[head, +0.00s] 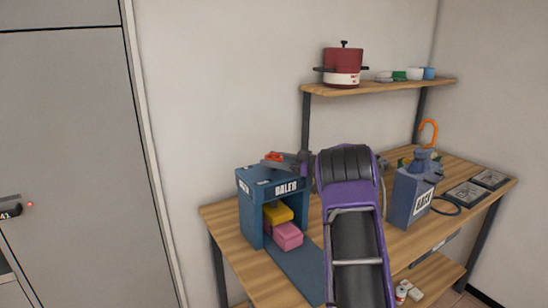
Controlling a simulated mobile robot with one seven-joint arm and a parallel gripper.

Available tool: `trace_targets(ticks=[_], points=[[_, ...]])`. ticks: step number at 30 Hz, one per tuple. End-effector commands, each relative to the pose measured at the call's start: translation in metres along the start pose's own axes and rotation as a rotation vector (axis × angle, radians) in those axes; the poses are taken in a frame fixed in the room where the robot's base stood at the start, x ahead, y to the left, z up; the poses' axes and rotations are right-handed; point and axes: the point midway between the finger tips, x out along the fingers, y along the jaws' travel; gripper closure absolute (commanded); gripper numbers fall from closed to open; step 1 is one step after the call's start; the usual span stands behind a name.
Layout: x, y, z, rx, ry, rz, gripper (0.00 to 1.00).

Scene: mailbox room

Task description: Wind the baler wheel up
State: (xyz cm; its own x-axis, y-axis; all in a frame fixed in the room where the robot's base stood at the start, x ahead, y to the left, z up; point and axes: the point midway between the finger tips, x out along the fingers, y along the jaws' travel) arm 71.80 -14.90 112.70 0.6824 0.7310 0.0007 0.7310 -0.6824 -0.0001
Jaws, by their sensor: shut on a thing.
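The baler (249,208) is a blue open-fronted box labelled "BALER" on the wooden table. A yellow block (279,213) and a pink block (287,236) are stacked inside it, the pink one lower and nearer. My gripper (283,159) is at the top of the baler, behind my purple arm, and mostly hidden. It is shut on the baler wheel, of which only a small red part (273,156) shows at the baler's top. The rest of the wheel is hidden, and its turn cannot be read.
A blue-grey labelled container (411,196) stands right of my arm, with an orange hook (429,133) behind it. Dark flat panels (467,194) lie at the table's right. A shelf (380,86) above holds a red pot (343,67) and small dishes.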

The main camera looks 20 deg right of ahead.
Motion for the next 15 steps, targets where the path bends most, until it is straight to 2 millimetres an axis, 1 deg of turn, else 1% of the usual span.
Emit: trace_targets(ticks=[11,12,14,15], points=[[0.0009,-0.0005,0.0009,-0.001,0.000,-0.004,0.84],[0.0009,-0.0005,0.0009,-0.001,-0.001,-0.004,0.21],[0.0009,-0.0005,0.0008,-0.001,0.000,-0.004,0.10],[0.0009,-0.0004,0.0008,-0.001,0.000,-0.004,0.03]])
